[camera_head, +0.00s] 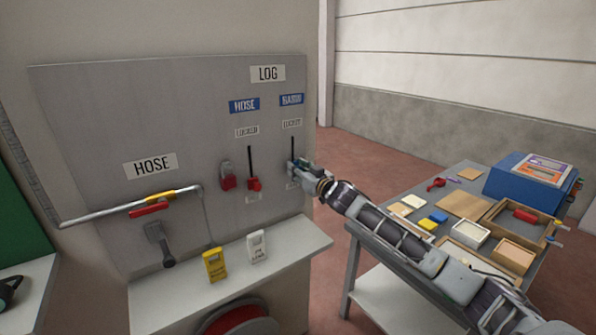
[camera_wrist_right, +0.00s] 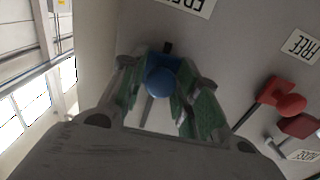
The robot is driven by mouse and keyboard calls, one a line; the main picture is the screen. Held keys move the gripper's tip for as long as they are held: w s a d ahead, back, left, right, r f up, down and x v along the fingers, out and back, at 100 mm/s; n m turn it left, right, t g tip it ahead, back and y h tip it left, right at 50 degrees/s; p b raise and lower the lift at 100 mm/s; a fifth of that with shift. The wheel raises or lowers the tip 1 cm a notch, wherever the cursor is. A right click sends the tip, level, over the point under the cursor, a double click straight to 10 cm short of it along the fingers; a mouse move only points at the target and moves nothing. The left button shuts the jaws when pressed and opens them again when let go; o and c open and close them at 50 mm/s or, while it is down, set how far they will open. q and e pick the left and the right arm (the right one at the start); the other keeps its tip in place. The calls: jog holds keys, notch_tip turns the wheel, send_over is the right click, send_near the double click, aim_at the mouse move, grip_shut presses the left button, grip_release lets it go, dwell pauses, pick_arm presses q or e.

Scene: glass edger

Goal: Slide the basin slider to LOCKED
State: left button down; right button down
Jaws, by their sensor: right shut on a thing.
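The basin slider's blue knob (camera_wrist_right: 163,82) is between the fingers of my right gripper (camera_wrist_right: 165,95) in the wrist view. In the head view my right gripper (camera_head: 297,171) covers the knob at the lower part of the dark basin slot (camera_head: 292,146). The fingers are closed on the knob. A LOCKED label (camera_head: 291,124) sits above the slot, under the blue BASIN sign (camera_head: 291,99). A label below the slot is partly hidden by the gripper. My left gripper is not in view.
The hose slider's red knob (camera_head: 254,184) is just left, low in its slot. A shelf (camera_head: 290,248) juts out below with yellow and white tags. A cluttered table (camera_head: 455,185) stands at right, under my right arm.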

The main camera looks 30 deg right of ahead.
aim_at(293, 139)
jog(key=shift+r+p, duration=2.7)
jog(key=shift+r, duration=0.9)
jog(key=shift+r+p, duration=0.95)
jog(key=shift+r, duration=0.5)
jog(key=shift+d, duration=0.1)
jog(key=c, duration=1.2)
grip_release()
jog(key=shift+s+f, duration=0.15)
jog(key=shift+f, duration=0.05)
